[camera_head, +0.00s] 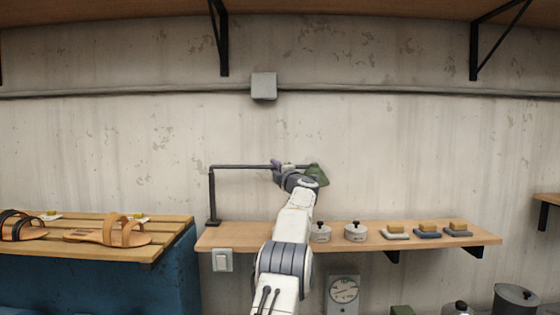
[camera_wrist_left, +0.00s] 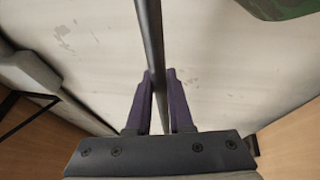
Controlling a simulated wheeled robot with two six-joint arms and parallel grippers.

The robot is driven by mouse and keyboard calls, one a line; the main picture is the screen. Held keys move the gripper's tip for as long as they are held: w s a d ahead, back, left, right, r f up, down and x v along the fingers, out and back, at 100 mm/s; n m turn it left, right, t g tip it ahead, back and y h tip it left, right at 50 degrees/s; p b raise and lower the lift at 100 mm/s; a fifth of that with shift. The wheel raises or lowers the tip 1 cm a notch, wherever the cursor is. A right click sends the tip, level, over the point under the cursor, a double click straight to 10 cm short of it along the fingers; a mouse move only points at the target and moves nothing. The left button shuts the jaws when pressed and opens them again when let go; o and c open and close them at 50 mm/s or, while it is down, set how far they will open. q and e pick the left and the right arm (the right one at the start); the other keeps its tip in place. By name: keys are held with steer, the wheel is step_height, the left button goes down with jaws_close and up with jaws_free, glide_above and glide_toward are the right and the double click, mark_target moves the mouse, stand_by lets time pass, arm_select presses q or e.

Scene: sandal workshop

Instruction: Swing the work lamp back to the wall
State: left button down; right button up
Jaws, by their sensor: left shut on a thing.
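The work lamp stands on the left end of a wooden wall shelf, with a dark upright post (camera_head: 212,195) and a horizontal arm (camera_head: 240,167) reaching right. Its green shade (camera_head: 317,174) hangs at the right end of the arm, partly behind my left arm. My left gripper (camera_head: 277,165) is at the lamp arm, just left of the shade. In the left wrist view the purple fingers (camera_wrist_left: 161,95) are shut on the dark lamp arm (camera_wrist_left: 150,40), which runs between them. A corner of the green shade (camera_wrist_left: 285,8) shows at top right. My right gripper is not in view.
The wall shelf (camera_head: 370,236) carries lidded pots (camera_head: 355,232) and several brushes (camera_head: 428,230) to the right. A slatted bench (camera_head: 165,232) with sandals (camera_head: 108,232) stands at left. A grey box (camera_head: 263,86) and conduit are on the wall above. Shelf brackets (camera_head: 222,45) hang overhead.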

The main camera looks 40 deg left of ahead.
arm_select(q)
steer(key=shift+a, duration=0.15)
steer(key=c, duration=1.1)
jaws_free()
steer(key=o, duration=0.3)
steer(key=shift+w, duration=0.1)
